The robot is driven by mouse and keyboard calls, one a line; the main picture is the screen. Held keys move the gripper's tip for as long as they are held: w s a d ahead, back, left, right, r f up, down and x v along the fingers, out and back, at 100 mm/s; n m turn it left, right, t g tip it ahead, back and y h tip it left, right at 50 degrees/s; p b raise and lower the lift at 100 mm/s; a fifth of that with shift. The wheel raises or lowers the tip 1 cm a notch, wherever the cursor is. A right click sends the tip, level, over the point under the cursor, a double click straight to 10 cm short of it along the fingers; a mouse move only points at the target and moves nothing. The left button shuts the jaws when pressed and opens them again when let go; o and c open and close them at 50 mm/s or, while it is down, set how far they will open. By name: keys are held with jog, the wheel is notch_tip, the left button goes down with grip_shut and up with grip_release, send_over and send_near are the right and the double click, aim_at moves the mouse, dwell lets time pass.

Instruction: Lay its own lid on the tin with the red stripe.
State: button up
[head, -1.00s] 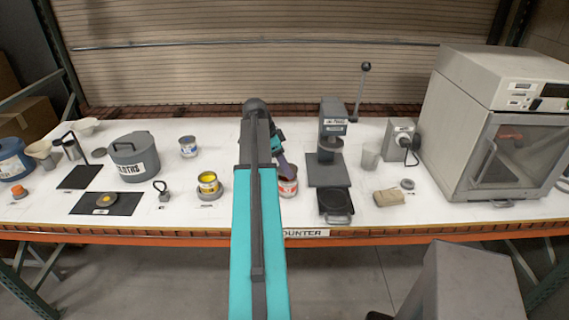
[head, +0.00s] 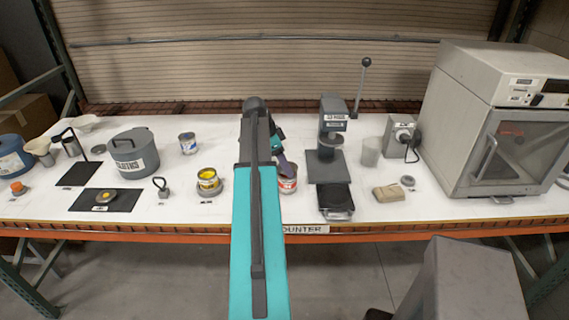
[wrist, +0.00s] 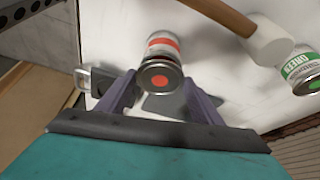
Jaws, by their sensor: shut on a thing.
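The tin with the red stripe (head: 288,182) stands on the white counter in the head view, right of my arm. It also shows in the wrist view (wrist: 163,46), partly covered by the lid. My gripper (wrist: 160,80) is shut on the round metal lid with a red dot (wrist: 158,70), held between its fingertips. In the wrist view the lid overlaps the tin's near end; a dark red strip shows between them, and I cannot tell whether they touch. In the head view my gripper's purple fingers (head: 283,162) are at the tin's top, and the lid cannot be made out.
A lever press (head: 330,165) stands close right of the tin. A yellow open tin (head: 208,183) is to the left. A large oven (head: 510,130) fills the right end.

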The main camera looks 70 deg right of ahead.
jog(key=shift+f+b, duration=0.35)
jog(key=shift+f, duration=0.35)
jog(key=o, duration=1.1)
jog(key=shift+r, duration=0.2)
jog(key=shift+b+v, duration=2.1)
jog(key=shift+v, duration=4.7)
